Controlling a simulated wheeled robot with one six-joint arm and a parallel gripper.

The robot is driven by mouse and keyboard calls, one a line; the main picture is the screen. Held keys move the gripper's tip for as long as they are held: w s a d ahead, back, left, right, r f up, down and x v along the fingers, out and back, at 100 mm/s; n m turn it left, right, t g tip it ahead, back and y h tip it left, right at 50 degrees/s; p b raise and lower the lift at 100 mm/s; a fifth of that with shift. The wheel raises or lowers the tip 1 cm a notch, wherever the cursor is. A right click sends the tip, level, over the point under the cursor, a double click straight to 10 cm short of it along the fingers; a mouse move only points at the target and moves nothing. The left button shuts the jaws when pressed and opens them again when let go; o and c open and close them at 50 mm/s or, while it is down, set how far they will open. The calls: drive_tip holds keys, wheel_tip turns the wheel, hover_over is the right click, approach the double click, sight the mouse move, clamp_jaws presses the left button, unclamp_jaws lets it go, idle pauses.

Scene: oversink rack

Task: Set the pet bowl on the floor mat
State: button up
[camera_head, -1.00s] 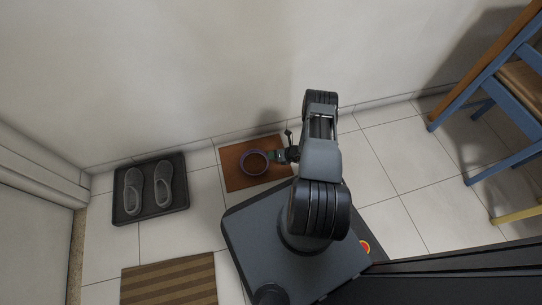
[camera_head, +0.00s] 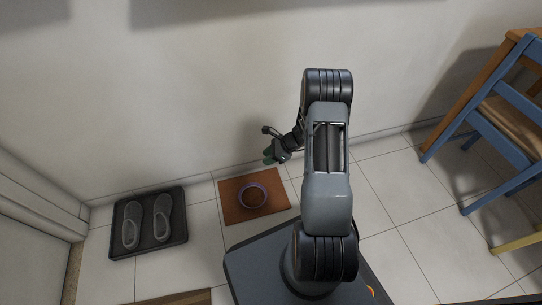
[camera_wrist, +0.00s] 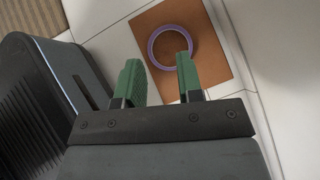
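The pet bowl (camera_head: 253,195) is round with a purple rim and a brown inside. It sits upright on the orange-brown floor mat (camera_head: 232,210), near its middle. In the wrist view the bowl (camera_wrist: 152,46) rests within the edges of the mat (camera_wrist: 222,76), beyond my fingertips. My gripper (camera_head: 269,158) is raised above the mat's far edge near the wall, clear of the bowl. In the wrist view my gripper's green fingers (camera_wrist: 158,66) are spread apart with nothing between them. One fingertip overlaps the bowl's near rim in that view.
A dark tray (camera_head: 178,247) with grey slippers (camera_head: 162,217) lies left of the mat. A striped brown rug (camera_head: 180,298) shows at the bottom edge. A blue and wooden chair (camera_head: 500,125) stands at the right. The wall (camera_head: 200,100) runs close behind the mat.

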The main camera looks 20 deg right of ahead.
drive_tip(key=s+a+r+n+g+h, duration=0.15)
drive_tip(key=a+r+n, duration=0.25)
drive_tip(key=r+n, duration=0.45)
drive_tip(key=s+a+r+n+h, duration=0.3)
drive_tip(key=s+r+n+h, duration=0.4)
drive_tip(key=s+r+n, duration=0.7)
wheel_tip(320, 180, up, 4)
drive_tip(key=shift+s+a+r+n+t, duration=0.2)
drive_tip(key=shift+s+n+t, duration=0.15)
drive_tip(key=shift+s, duration=0.75)
